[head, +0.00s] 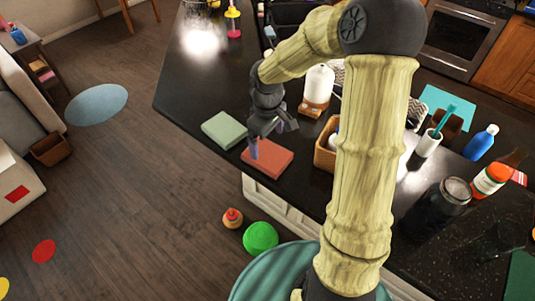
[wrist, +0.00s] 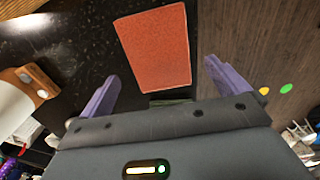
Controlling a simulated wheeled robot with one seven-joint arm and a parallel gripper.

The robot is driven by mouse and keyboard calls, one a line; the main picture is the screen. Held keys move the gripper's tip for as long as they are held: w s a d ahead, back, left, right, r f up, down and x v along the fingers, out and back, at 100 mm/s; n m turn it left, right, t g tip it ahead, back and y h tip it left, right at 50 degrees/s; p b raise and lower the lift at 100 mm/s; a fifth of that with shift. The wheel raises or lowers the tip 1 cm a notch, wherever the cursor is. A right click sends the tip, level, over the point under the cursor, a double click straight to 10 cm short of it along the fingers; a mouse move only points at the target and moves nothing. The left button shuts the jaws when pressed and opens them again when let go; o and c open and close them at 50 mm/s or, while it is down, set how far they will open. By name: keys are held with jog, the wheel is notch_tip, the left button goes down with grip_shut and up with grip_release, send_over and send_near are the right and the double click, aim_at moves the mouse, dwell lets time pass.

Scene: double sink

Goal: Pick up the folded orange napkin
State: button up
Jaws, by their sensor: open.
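The folded orange napkin (head: 273,160) lies flat on the dark counter near its front edge in the head view. In the wrist view the orange napkin (wrist: 153,48) is a flat orange-red rectangle ahead of the fingers and between their lines. My gripper (head: 268,142) is over the napkin's left part, pointing down. In the wrist view my gripper (wrist: 160,84) has its two purple fingers wide apart with nothing between them. I cannot tell the exact height of the fingertips above the napkin.
A folded green napkin (head: 224,130) lies just left of the orange one. A brown container (head: 325,150) stands to the right, and a white bottle on a wooden base (head: 318,88) behind. The counter's front edge is close, with wooden floor (head: 130,190) beyond.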

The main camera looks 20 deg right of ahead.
aim_at(268, 154)
jog(key=shift+f, duration=0.8)
jog(key=shift+d+f+p, duration=0.15)
jog(key=shift+f+p, duration=0.75)
jog(key=shift+f, duration=1.7)
jog(key=shift+c, duration=0.2)
jog(key=c, duration=0.7)
